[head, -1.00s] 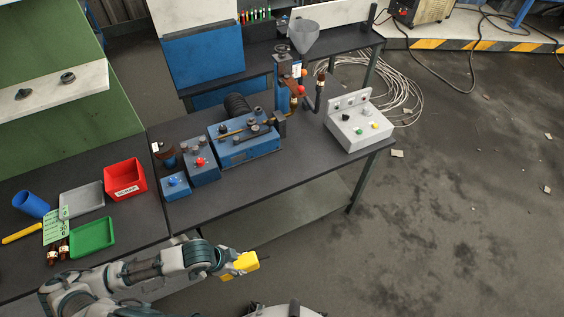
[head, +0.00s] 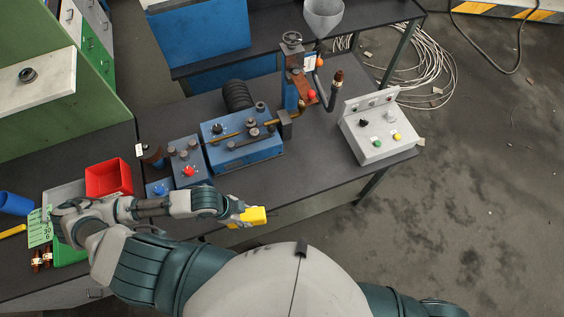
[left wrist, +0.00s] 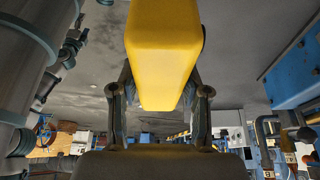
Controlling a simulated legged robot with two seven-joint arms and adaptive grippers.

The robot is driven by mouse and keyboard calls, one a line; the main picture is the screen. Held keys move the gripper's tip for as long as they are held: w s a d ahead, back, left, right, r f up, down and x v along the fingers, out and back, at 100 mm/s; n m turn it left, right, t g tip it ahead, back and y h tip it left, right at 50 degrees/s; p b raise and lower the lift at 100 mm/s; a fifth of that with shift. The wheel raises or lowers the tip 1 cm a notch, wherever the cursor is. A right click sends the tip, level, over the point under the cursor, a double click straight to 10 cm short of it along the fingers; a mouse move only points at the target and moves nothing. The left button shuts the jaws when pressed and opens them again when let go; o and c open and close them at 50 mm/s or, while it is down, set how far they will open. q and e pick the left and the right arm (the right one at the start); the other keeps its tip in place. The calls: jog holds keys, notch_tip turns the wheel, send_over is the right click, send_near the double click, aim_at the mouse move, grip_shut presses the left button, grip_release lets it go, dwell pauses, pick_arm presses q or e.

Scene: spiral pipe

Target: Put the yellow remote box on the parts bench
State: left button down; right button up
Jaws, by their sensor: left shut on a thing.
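The yellow remote box (head: 256,214) is held in my left gripper (head: 241,215), just in front of the bench with the blue machine. In the left wrist view the box (left wrist: 163,50) fills the top centre, between the two fingers of the left gripper (left wrist: 160,100), which is shut on it. The dark bench top with the trays, likely the parts bench (head: 88,268), lies at the left, partly covered by my left arm. My right gripper is not in view; only part of my right arm shows at the lower right.
The middle bench holds a blue machine (head: 242,145) and a grey control box (head: 378,133). Its front strip (head: 290,177) is clear. Cables (head: 425,75) lie on the floor behind.

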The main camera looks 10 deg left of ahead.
pick_arm(q)
jog(key=w, duration=0.5)
jog(key=w+f+p, duration=0.1)
jog(key=w, duration=0.3)
jog(key=w+f, duration=0.1)
jog(key=w, duration=0.4)
jog(key=shift+w+d, duration=0.3)
jog(key=shift+d, duration=0.1)
notch_tip(320, 180, down, 3)
jog(key=shift+w+d+r+p, duration=0.1)
jog(key=shift+r+p, duration=0.05)
jog(key=shift+p, duration=0.15)
jog(key=shift+d, duration=0.1)
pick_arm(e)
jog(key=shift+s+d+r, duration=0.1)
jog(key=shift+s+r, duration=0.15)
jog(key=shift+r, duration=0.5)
pick_arm(q)
jog(key=c, duration=0.9)
grip_release()
jog(key=shift+c, duration=0.2)
jog(key=o, duration=0.4)
